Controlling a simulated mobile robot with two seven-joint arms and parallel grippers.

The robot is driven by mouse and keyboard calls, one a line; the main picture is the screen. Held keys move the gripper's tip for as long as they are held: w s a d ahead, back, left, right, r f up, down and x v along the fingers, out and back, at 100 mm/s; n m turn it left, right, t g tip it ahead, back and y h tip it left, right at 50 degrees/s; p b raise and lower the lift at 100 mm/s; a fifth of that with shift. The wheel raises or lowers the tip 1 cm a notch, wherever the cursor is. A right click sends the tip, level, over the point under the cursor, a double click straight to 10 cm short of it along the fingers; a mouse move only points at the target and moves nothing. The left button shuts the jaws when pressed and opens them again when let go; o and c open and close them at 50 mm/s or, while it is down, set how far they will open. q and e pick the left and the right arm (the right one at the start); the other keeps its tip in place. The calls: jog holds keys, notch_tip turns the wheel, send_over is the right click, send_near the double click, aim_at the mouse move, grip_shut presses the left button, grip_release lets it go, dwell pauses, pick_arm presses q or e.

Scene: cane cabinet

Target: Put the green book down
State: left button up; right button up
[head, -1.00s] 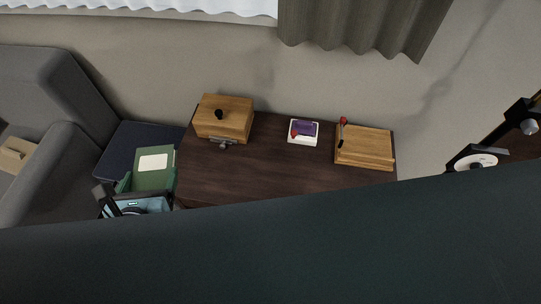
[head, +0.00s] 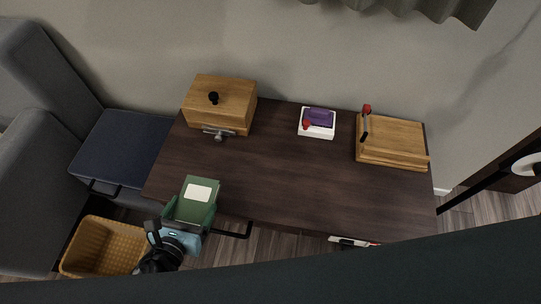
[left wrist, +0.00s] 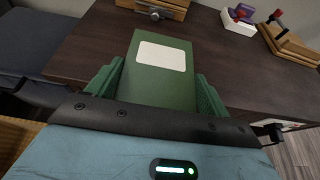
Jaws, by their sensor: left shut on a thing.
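The green book (head: 187,210) has a pale label on its cover. My left gripper (head: 191,203) is shut on it, with a green finger along each side. In the left wrist view the book (left wrist: 160,87) sits between the fingers and extends beyond their tips. In the head view the book overlaps the front left edge of the dark wooden table (head: 270,170). I cannot tell whether it touches the tabletop. The book's near end is hidden by the gripper. My right gripper is not in view.
A wooden box (head: 222,100) stands at the table's back left. A small white box with purple and red items (head: 317,131) is at the back middle, and a wooden board (head: 395,142) at the right. The table's front middle is clear. A wicker basket (head: 100,247) stands lower left, beside the dark seat (head: 118,150).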

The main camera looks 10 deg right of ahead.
pick_arm(q)
jog(key=b, duration=0.2)
send_over(253, 194)
jog(key=shift+s+a+f, duration=0.1)
jog(key=shift+a+f, duration=0.1)
jog(key=shift+f, duration=0.5)
jog(key=shift+d, duration=0.25)
jog(key=shift+f, duration=0.25)
notch_tip(253, 194, down, 3)
jog(key=shift+f+b, duration=0.1)
jog(key=shift+b, duration=0.65)
jog(key=shift+f, duration=0.1)
jog(key=o, duration=1.1)
